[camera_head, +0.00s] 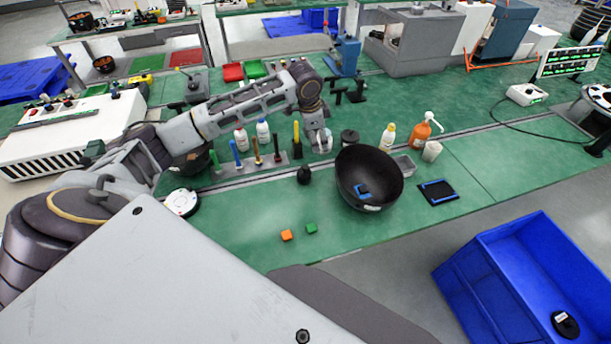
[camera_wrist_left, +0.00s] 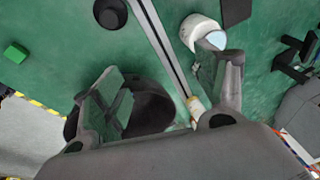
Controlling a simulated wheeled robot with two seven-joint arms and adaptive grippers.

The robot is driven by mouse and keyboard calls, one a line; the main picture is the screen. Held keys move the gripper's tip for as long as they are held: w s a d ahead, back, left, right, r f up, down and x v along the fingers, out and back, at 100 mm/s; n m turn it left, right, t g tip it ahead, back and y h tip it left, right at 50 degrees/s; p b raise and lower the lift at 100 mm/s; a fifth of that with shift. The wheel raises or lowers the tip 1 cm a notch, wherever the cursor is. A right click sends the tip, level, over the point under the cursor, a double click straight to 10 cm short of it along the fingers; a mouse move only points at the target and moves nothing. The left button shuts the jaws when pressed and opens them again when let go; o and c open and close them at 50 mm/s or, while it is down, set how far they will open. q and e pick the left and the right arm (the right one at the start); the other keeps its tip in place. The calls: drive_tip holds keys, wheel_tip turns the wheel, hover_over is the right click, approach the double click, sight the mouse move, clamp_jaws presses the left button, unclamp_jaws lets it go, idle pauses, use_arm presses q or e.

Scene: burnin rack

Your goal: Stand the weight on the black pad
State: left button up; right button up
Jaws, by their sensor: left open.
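A small black knobbed piece (camera_head: 304,174), which looks like the weight, stands on the green bench left of the black bowl; it seems to show in the left wrist view as a dark round shape (camera_wrist_left: 110,13). The black pad (camera_head: 438,192), with blue edging, lies flat right of the bowl and looks empty. My left gripper (camera_head: 322,146) is behind the knobbed piece, apart from it. In the left wrist view its fingers (camera_wrist_left: 166,92) are spread with nothing held. A white round object (camera_wrist_left: 200,32) lies near the right finger. My right gripper is not in view.
The black bowl (camera_head: 347,178) holds a blue piece and stands between weight and pad. Behind are a tool rack (camera_head: 250,167), a black jar (camera_head: 349,137), bottles (camera_head: 421,134) and a cup (camera_head: 431,151). Orange (camera_head: 286,235) and green (camera_head: 311,228) cubes lie in front.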

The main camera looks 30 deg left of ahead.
sight(305, 166)
use_arm(q)
drive_tip(key=s+g, duration=0.1)
drive_tip(key=s+m+g, duration=0.1)
drive_tip(key=s, duration=0.1)
drive_tip(key=s+f+m, duration=0.1)
drive_tip(key=s, duration=0.1)
drive_tip(key=shift+a+g+y, duration=0.3)
drive_tip(key=shift+a+g, duration=0.1)
drive_tip(key=shift+s+a+m, duration=0.2)
drive_tip(key=shift+s+m, duration=0.1)
drive_tip(key=shift+m, duration=0.4)
drive_tip(key=shift+f, duration=0.1)
drive_tip(key=shift+w+f, duration=0.1)
drive_tip(key=shift+f, duration=4.2)
drive_tip(key=shift+a+f, duration=0.1)
